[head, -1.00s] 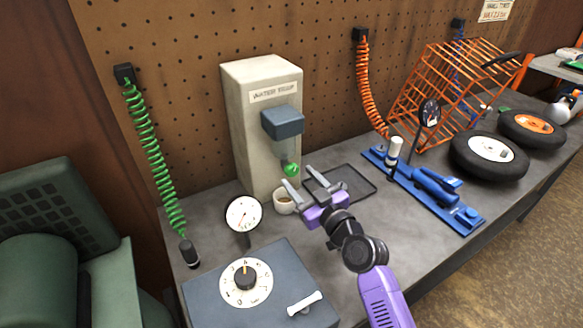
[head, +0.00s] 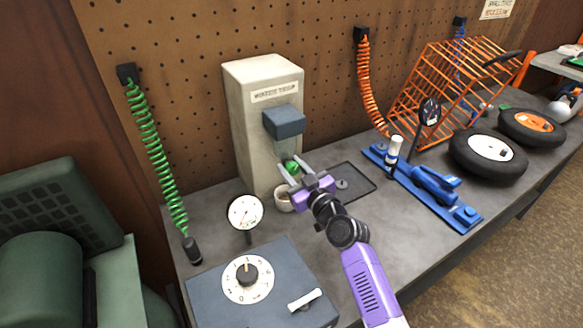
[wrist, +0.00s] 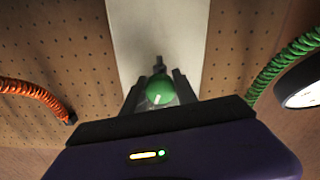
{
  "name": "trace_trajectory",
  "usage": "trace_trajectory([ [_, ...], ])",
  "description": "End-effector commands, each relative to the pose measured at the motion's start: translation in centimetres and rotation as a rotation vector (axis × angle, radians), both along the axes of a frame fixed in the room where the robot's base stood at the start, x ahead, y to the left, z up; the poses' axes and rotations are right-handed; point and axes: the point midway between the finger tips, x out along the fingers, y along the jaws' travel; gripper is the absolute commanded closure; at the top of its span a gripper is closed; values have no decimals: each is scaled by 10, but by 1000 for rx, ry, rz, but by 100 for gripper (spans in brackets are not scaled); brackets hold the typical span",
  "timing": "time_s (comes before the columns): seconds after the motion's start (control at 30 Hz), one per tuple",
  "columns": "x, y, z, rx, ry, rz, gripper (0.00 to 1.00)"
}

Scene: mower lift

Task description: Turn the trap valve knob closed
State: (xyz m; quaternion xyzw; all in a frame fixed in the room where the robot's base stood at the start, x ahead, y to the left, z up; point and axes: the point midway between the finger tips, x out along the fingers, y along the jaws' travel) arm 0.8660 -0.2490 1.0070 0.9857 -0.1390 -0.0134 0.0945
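The green trap valve knob (head: 292,167) hangs under the blue-grey trap housing (head: 284,122) on the beige cabinet (head: 245,120). In the wrist view the round knob (wrist: 160,89), with a pale mark on its face, sits between the two finger tips. My gripper (head: 295,171) is open, with a finger on each side of the knob. A gap to the knob seems to show on both sides, but I cannot tell whether either finger touches it. A small cup (head: 284,199) stands on the bench below the knob.
A dial gauge (head: 245,212) and a grey box with a black dial (head: 246,275) stand in front left. A dark tray (head: 352,194) lies right of my gripper. A blue tool (head: 425,185) and wheels (head: 489,157) are further right.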

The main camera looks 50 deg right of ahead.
Motion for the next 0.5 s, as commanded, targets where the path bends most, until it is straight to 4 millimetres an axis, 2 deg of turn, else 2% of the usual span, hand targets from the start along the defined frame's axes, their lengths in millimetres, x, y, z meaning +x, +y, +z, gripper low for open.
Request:
trace_trajectory([
  [0.23, 0, 1, -1, 53, -15, 1, 100],
  [0.5, 0, 1, -1, 284, -81, 1, 100],
])
